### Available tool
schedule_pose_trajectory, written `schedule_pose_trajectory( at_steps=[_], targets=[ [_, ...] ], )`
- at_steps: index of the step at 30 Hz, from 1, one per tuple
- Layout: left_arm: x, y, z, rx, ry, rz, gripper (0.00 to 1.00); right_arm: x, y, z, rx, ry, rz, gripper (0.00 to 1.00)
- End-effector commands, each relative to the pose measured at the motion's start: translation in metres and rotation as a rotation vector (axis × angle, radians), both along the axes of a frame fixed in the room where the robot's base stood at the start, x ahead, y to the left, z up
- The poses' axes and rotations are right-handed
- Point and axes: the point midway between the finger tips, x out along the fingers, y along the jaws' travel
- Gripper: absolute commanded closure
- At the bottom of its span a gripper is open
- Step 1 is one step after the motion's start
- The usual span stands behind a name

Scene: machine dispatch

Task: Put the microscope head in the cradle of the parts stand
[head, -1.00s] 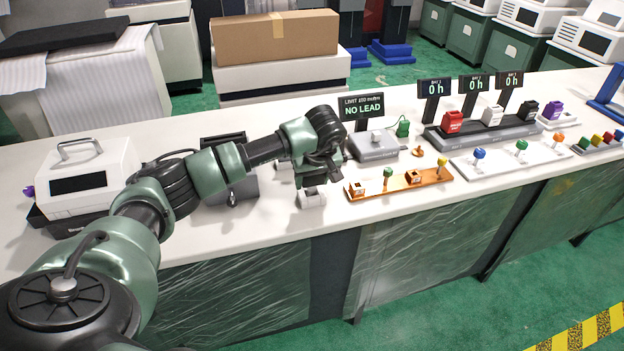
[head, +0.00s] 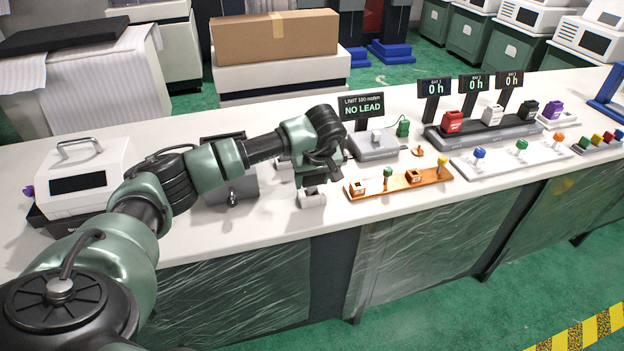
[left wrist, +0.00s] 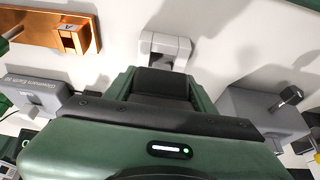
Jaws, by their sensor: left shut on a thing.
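My left gripper (head: 312,187) is over the counter near its front edge, pointing down. It is shut on a small light-grey piece (head: 312,200), which I take to be the microscope head. In the left wrist view the piece (left wrist: 165,46) sticks out past the fingers over the white counter. Whether it touches the counter is unclear. A grey unit with a dark knob (head: 232,191) stands left of the gripper and shows at the right of the left wrist view (left wrist: 262,112). I cannot tell which thing is the parts stand with the cradle. My right gripper is out of view.
Just right of the gripper lies an orange tray (head: 430,181) with small parts. Behind it stands a grey unit (head: 374,149) by a "NO LEAD" sign (head: 362,113). A white machine (head: 88,178) stands far left. The counter between it and the grey knobbed unit is fairly clear.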

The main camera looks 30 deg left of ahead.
Motion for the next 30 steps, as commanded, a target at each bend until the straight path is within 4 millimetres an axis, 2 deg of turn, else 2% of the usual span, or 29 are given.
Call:
schedule_pose_trajectory(
  at_steps=[30],
  targets=[
    [0.000, 0.000, -0.020, -0.001, -0.001, 0.001, 1.00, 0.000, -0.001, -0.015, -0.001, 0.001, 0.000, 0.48]
  ],
)
